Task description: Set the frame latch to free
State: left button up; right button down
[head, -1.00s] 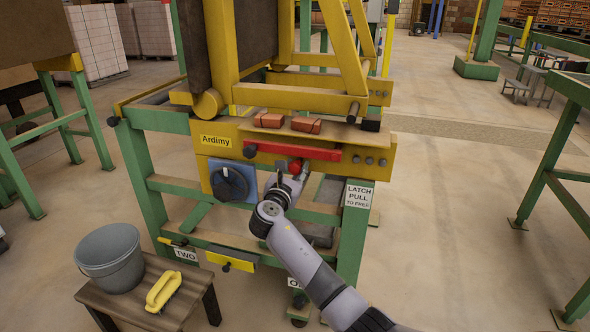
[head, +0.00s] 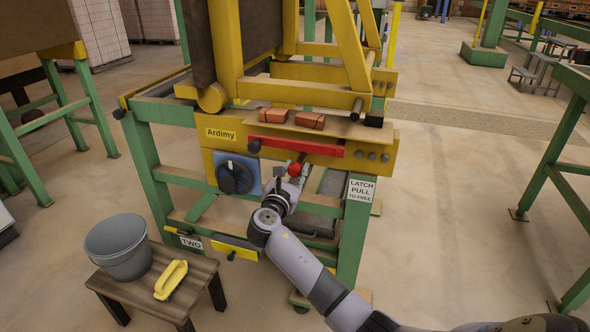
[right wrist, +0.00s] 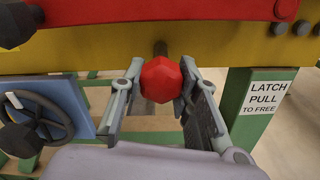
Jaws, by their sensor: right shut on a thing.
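The frame latch shows as a red faceted knob (head: 295,169) on a dark rod, low on the front of the yellow beam (head: 330,159). In the right wrist view the red knob (right wrist: 162,74) sits between the two fingers of my right gripper (right wrist: 154,92), with its rod running back to the beam. My right gripper (head: 287,176) is shut on the knob. A white sign (head: 361,189) reading "LATCH PULL TO FREE" is on the green post to the right. My left gripper is not in view.
A red bar (head: 295,146) crosses the beam just above the knob. A blue plate with a dark handwheel (head: 234,178) is close on the left. A stool (head: 203,284) holds a grey bucket (head: 118,247) and a yellow-handled brush (head: 171,280).

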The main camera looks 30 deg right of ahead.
jog(key=shift+a+f, duration=0.15)
jog(key=shift+f, duration=0.1)
jog(key=c, duration=1.6)
grip_release()
jog(key=shift+s, duration=0.1)
jog(key=shift+o, duration=1.3)
jog(key=shift+s+a+r, duration=0.1)
jog(key=shift+r, duration=0.1)
jog(key=shift+o, duration=0.8)
jog(key=v, duration=1.1)
jog(key=shift+s+a, duration=0.3)
